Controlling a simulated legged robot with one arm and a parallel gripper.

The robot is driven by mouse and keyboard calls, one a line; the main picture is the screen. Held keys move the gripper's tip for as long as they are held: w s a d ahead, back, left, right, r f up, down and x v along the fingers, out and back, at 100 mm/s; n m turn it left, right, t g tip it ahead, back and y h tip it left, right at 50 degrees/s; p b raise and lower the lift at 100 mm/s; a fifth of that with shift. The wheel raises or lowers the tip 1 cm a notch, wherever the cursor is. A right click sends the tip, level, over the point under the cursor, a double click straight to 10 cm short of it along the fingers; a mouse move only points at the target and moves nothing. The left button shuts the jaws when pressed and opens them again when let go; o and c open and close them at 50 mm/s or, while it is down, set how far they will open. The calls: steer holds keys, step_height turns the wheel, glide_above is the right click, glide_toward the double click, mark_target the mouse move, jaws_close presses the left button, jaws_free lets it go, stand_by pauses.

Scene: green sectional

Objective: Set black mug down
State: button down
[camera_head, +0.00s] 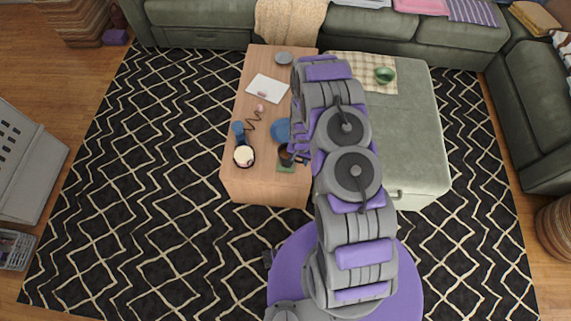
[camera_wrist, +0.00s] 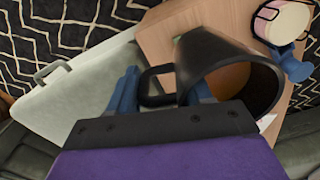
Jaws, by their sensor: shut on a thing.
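The black mug (camera_wrist: 225,70) fills the middle of the wrist view, tilted in that picture, with brownish contents or an inner surface showing through its mouth. Its handle lies between the blue fingers of my gripper (camera_wrist: 160,92), which is shut on the mug. In the head view the mug (camera_head: 285,154) is a small dark shape beside my gripper (camera_head: 298,148), near the front of the wooden table (camera_head: 235,183). A green square coaster (camera_head: 286,168) shows at the mug. I cannot tell whether the mug touches it, as my arm and gripper hide part of this area.
A blue round item (camera_head: 279,131) sits just behind the mug. A cream-topped round item (camera_head: 244,156) and a blue object (camera_head: 238,130) stand to its left. White paper (camera_head: 268,88) and a grey bowl (camera_head: 284,58) lie farther back. A green ottoman (camera_head: 415,145) adjoins on the right.

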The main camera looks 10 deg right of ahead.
steer(key=shift+s+a+f+m, duration=1.25)
steer(key=shift+s+f, duration=3.15)
steer(key=shift+f, duration=1.95)
steer(key=w+d+b, duration=0.1)
steer(key=w+b, duration=0.1)
steer(key=w, duration=0.2)
steer(key=w+d+f+b, duration=0.1)
steer(key=w+b, duration=0.1)
steer(key=w, duration=0.3)
steer(key=w+b, duration=0.3)
steer(key=w, duration=0.1)
steer(key=shift+w+d+f, duration=0.15)
steer(key=shift+d, duration=0.25)
steer(key=shift+w+d, duration=0.2)
steer(key=shift+w, duration=0.8)
step_height(320, 180, down, 4)
steer(key=shift+s+r+b, duration=0.1)
steer(key=shift+r+b, duration=0.05)
steer(key=shift+b, duration=0.8)
steer(key=shift+c, duration=2.4)
jaws_free()
